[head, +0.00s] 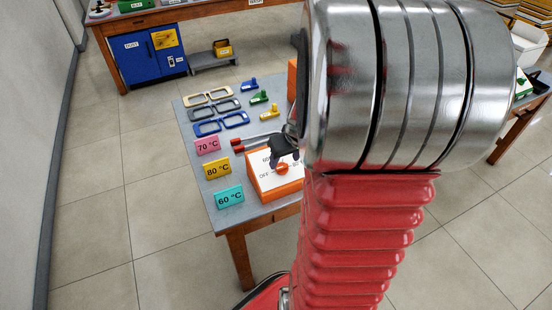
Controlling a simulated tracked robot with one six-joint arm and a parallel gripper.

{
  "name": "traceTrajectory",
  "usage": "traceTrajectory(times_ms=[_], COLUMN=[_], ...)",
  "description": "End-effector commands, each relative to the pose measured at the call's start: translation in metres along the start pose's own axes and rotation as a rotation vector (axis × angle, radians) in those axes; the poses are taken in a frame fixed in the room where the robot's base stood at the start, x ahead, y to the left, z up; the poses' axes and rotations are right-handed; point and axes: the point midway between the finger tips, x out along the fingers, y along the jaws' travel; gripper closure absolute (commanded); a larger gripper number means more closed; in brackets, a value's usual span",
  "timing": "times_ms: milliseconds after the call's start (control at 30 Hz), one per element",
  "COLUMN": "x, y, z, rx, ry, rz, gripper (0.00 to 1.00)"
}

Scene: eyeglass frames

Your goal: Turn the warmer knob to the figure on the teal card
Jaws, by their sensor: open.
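The teal card (229,197) stands at the front left of the grey table and reads 60 °C. The warmer (277,191) is an orange box with a white top, to the right of the card. Its orange knob (282,169) is on the white top, with OFF printed to its left and a 60 mark partly visible above it. My dark gripper (284,152) is over the back part of the warmer, just above the knob in the picture. It is open, and I cannot tell whether it touches the knob. My arm hides the right side of the warmer and its other marks.
A pink 70 °C card (207,146) and a yellow 80 °C card (217,167) stand behind the teal one. Red-tipped tools (238,147) lie beside the warmer. Several eyeglass frames (222,122) and small coloured parts (259,97) lie farther back.

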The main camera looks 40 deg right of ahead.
Motion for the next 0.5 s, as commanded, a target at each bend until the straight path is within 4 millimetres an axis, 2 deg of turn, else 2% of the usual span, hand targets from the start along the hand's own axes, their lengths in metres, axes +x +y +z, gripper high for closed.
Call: traceTrajectory(times_ms=[300, 500], x=[0.033, 0.041], y=[-0.001, 0.0], z=[0.0, 0.0], rx=[-0.001, -0.001], ry=[-0.002, -0.001], rz=[-0.001, 0.0], gripper=[0.49, 0.49])
